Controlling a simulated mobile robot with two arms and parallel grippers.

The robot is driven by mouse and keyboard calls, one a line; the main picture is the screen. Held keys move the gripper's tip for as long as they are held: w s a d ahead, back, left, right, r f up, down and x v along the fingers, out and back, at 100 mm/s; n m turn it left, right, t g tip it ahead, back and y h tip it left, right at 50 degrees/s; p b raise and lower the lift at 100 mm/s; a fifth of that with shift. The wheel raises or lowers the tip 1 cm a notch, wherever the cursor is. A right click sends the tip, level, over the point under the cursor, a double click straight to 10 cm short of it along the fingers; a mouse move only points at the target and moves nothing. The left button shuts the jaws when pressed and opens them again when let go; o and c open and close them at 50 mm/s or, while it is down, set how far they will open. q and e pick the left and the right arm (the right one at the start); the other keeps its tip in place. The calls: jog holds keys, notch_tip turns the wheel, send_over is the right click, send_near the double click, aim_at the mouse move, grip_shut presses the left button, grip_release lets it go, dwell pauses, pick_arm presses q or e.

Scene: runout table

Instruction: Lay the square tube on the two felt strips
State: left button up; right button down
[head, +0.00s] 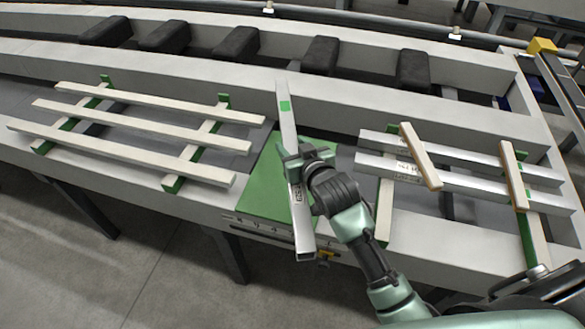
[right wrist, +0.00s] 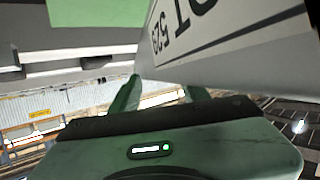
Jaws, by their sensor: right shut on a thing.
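A long silver square tube (head: 302,225) with a small green mark and printed characters is held by my right gripper (head: 303,160), which is shut around it near its middle. The tube runs from back to front over a green mat (head: 262,185); its open near end sticks out past the mat. In the right wrist view the tube's printed side (right wrist: 225,35) fills the upper right, above the fingers. At right, two narrow tan-topped strips (head: 420,157) (head: 514,175), likely the felt strips, lie crosswise over two silver tubes (head: 455,180). My left gripper is not in view.
At left, several pale bars (head: 140,120) lie on two green-edged supports (head: 205,140) with upright stops. Dark pads (head: 235,43) line the conveyor behind. Green-edged supports (head: 386,205) carry the right-hand tubes. A yellow block (head: 541,46) stands at the far right corner.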

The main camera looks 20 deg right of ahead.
notch_tip(320, 180, down, 7)
jog(key=shift+f, duration=0.1)
jog(key=shift+s+f, duration=0.3)
jog(key=shift+f, duration=0.3)
jog(key=c, duration=1.6)
grip_release()
jog(key=shift+s+f, duration=0.1)
jog(key=shift+f, duration=0.1)
jog(key=o, duration=0.9)
jog(key=shift+w+a+f, duration=0.15)
jog(key=shift+w, duration=0.15)
jog(key=shift+s, duration=0.1)
